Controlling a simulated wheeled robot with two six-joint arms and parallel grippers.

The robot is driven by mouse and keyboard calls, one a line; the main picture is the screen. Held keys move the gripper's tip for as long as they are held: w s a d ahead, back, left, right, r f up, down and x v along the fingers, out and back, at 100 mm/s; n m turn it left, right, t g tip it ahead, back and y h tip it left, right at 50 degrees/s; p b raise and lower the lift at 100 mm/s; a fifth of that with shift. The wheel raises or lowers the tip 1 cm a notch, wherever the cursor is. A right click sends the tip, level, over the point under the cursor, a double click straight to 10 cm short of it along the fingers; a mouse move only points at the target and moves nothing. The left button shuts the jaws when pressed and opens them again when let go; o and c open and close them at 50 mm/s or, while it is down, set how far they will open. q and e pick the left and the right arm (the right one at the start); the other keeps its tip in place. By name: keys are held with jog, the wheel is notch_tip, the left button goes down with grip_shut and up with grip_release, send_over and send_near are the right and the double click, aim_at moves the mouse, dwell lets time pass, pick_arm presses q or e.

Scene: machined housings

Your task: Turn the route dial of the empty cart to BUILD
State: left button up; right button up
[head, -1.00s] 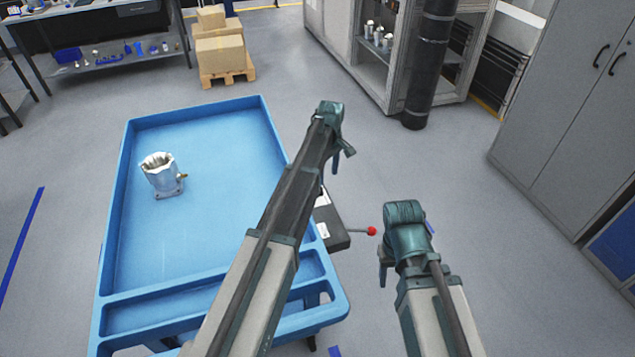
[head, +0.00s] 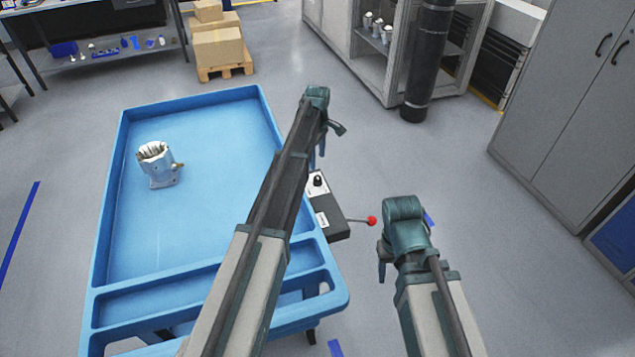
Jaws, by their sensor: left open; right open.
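A blue cart (head: 101,240) stands at the left, with one metal housing (head: 157,166) upright on its tray. On the cart's right side is a dark control box (head: 334,228) with pale labels. A black dial (head: 317,181) sits on its upper pale plate; its setting is too small to read. A lever with a red ball (head: 372,221) sticks out to the right. My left gripper (head: 328,142) is open above and beyond the dial, not touching it. My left arm covers part of the cart's right edge. My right gripper (head: 404,246) is open, right of the red ball.
Boxes on a pallet (head: 226,72) and a workbench (head: 120,62) stand at the back. A machine cabinet with a black column (head: 427,65) is at the back right, and a grey cabinet (head: 575,110) at the right. The floor between is clear.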

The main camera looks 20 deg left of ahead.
aim_at(318, 178)
pick_arm(q)
notch_tip(318, 178, down, 9)
jog(key=b, duration=0.8)
jog(key=shift+f, duration=0.2)
jog(key=shift+r, duration=0.1)
grip_shut()
